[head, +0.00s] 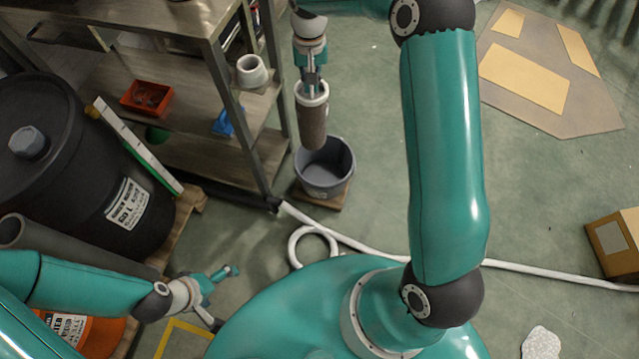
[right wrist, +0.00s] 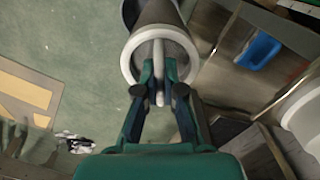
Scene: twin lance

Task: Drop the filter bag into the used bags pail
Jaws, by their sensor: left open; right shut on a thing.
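The filter bag (head: 312,122) is a dark brown-grey cylinder with a white ring at its top. My right gripper (head: 312,83) is shut on it at the ring end, and the bag hangs nearly upright. In the right wrist view the jaws (right wrist: 160,90) close on a bar across the white ring of the bag (right wrist: 158,24). The grey used bags pail (head: 325,178) stands on a small wooden base, its opening at the bag's lower end in the head view. The height between them is hard to judge. My left gripper (head: 220,296) is open and empty at lower left.
A metal shelf rack (head: 160,60) stands left of the pail, holding a red bin (head: 146,97) and a white cup (head: 252,71). A black drum (head: 100,170) stands further left. A white hose (head: 375,248) crosses the floor. The floor right of the pail is clear.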

